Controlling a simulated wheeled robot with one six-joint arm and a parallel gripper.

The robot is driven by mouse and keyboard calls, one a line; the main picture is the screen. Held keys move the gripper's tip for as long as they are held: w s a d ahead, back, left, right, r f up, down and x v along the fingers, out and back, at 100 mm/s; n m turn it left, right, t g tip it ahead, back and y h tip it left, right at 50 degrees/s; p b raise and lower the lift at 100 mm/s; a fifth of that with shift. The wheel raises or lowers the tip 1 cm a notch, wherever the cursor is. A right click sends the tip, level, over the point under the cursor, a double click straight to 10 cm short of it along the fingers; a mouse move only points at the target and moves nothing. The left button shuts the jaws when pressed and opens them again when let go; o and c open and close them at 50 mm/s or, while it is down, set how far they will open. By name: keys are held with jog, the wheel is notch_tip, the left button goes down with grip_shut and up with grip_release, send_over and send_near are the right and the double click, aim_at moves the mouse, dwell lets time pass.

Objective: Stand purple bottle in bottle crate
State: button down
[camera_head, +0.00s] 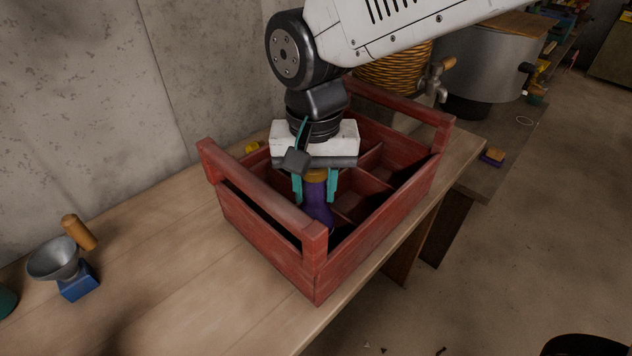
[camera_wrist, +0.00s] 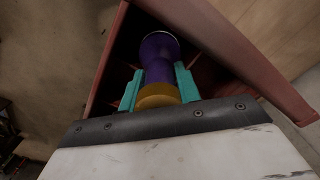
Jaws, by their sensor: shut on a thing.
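The purple bottle (camera_head: 317,202) has a yellow-brown cap and is upright or nearly so, inside the red wooden bottle crate (camera_head: 268,243). My gripper (camera_head: 315,190) points down into the crate, with its teal fingers shut on the bottle's neck just below the cap. In the wrist view the bottle (camera_wrist: 157,62) runs away from the fingers (camera_wrist: 158,88) into a dark compartment between the crate's walls (camera_wrist: 245,60). The bottle's lower part is hidden in the head view by the crate's near wall, so I cannot tell whether its base touches the crate floor.
The crate stands on a wooden bench (camera_head: 180,270) near a concrete wall. A grey funnel on a blue block (camera_head: 78,284) and a wooden cylinder (camera_head: 78,232) are at the left. A wicker basket (camera_head: 398,72) and a large metal pot (camera_head: 487,60) stand behind. Other crate compartments look empty.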

jog(key=shift+f, duration=0.35)
jog(key=c, duration=0.9)
grip_release()
jog(key=shift+r, duration=0.1)
jog(key=shift+r, duration=6.4)
